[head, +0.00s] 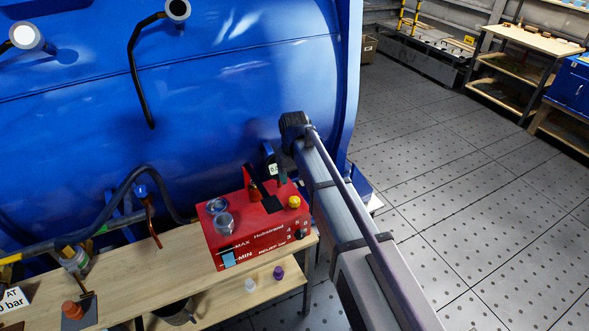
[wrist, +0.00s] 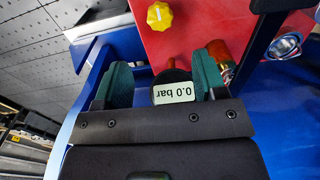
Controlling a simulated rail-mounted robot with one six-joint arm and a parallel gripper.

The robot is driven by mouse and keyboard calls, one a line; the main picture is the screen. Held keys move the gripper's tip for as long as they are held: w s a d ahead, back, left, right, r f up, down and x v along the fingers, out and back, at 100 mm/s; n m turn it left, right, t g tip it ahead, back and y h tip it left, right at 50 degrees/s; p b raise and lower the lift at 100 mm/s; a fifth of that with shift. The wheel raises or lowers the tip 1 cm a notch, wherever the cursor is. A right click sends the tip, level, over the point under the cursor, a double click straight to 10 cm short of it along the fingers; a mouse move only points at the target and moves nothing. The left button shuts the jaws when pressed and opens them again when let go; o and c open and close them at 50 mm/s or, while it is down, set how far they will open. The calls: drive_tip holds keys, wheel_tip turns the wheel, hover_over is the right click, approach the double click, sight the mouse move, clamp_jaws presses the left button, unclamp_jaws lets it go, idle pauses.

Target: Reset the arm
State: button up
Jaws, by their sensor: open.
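My gripper (wrist: 162,72) shows in the wrist view with two dark green fingers spread apart. It is open. A black gauge with a white label reading "0.0 bar" (wrist: 174,92) sits between the fingers, closer to the right one. I cannot tell whether either finger touches it. In the head view my arm comes up from the lower right and bends at a dark joint. My gripper (head: 280,173) is partly visible there, just above the red unit, and the label (head: 273,169) shows beside a green finger.
The red unit (head: 260,238) has a yellow knob (head: 294,201) and clear jars on top. It stands on a wooden bench (head: 150,270) before a large blue tank (head: 240,80). A copper-coloured fitting (wrist: 219,56) is close to the right finger. Open floor (head: 460,200) lies to the right.

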drive_tip(key=s+d+m, duration=0.5)
drive_tip(key=s+d, duration=1.4)
drive_tip(key=s, duration=0.2)
drive_tip(key=shift+s+d, duration=0.25)
